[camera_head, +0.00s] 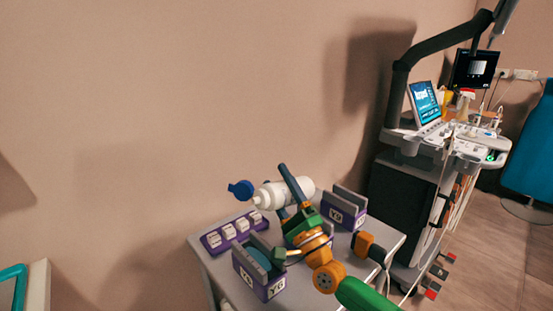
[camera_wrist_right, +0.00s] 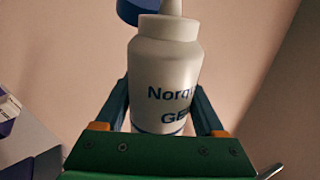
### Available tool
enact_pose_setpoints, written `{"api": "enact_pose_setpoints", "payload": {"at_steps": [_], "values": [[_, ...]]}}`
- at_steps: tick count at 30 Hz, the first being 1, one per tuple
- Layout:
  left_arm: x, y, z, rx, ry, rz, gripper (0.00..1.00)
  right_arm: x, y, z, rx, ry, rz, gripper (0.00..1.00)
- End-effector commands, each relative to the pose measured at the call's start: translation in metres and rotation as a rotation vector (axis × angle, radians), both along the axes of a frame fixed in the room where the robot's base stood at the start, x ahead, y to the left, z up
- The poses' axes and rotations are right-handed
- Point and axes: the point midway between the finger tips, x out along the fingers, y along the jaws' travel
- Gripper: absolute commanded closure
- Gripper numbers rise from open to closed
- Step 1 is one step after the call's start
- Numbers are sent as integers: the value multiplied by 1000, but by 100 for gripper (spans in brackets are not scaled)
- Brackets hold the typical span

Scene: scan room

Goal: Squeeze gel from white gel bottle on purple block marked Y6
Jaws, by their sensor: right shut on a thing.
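The white gel bottle (camera_head: 298,189) is held lying nearly level above the table, its nozzle end pointing left with an open blue cap (camera_head: 240,189) beside it. My right gripper (camera_head: 289,196) is shut on its body. In the right wrist view the bottle (camera_wrist_right: 165,75) sits between both fingers, with dark lettering on its side. The purple block marked Y6 (camera_head: 270,288) stands at the table's near side, below and apart from the bottle. It has grey upright walls and a teal round thing between them. My left gripper is not in view.
The grey table (camera_head: 221,266) also bears a purple rack (camera_head: 212,241) with several white pieces and another purple block (camera_head: 345,217). An orange and black device (camera_head: 368,246) lies at the right. An ultrasound cart (camera_head: 405,190) stands right of the table.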

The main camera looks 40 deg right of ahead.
Motion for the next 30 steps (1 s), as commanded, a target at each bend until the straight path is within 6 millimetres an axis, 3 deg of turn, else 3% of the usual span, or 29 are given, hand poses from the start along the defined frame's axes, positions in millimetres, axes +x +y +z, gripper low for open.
{"api": "enact_pose_setpoints", "payload": {"at_steps": [1, 7, 18, 24, 30], "values": [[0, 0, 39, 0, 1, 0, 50, 0, 6, 23, 84, 7, 2, 49], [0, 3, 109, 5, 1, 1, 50, -2, 29, 33, 475, 39, 1, 49], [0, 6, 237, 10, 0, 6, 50, -4, 50, 98, 1033, 76, 0, 49], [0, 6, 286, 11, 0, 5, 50, -4, 59, 117, 1262, 93, 1, 49], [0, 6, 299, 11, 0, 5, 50, -4, 63, 118, 1358, 100, 2, 49]]}}
